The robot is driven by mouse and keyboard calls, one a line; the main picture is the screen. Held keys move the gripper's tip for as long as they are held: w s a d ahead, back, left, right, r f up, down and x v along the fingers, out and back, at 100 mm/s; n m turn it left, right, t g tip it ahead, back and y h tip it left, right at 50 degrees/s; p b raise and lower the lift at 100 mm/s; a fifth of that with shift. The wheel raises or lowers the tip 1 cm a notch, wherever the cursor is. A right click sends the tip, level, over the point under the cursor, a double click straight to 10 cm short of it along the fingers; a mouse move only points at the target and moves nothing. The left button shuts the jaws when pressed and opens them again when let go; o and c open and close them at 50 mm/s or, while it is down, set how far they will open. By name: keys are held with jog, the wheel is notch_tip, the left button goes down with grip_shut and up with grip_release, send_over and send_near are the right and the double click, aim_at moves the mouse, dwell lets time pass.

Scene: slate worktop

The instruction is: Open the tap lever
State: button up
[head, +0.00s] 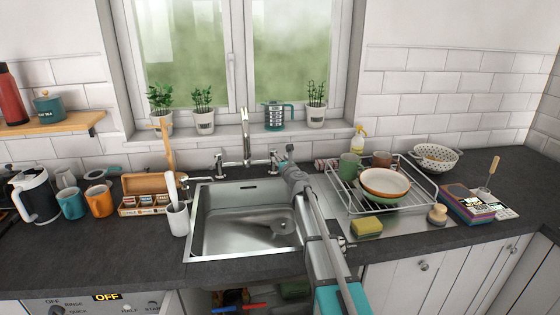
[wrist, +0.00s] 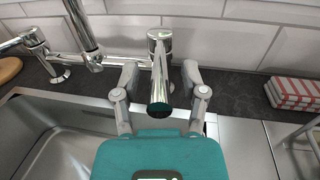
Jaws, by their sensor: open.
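The tap (head: 246,138) stands behind the sink, with a tall chrome spout and a handle at each side. In the wrist view the right handle's chrome lever (wrist: 158,82) points toward the camera and ends in a dark green tip. My gripper (wrist: 160,75) is open, with one finger on each side of this lever; I cannot tell whether either finger touches it. In the head view my gripper (head: 287,160) is at the right handle and partly hides it. The left handle (wrist: 35,42) stands apart from my gripper.
The steel sink (head: 195,225) is below and left of my gripper. A wire dish rack (head: 345,205) with bowls and mugs stands close on the right. A red striped cloth (wrist: 294,93) lies right of the handle. Potted plants line the windowsill behind.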

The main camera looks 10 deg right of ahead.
grip_shut()
dwell(0.3)
jog(key=shift+w+a+y, duration=0.1)
jog(key=shift+a+y, duration=0.05)
jog(key=shift+y, duration=0.15)
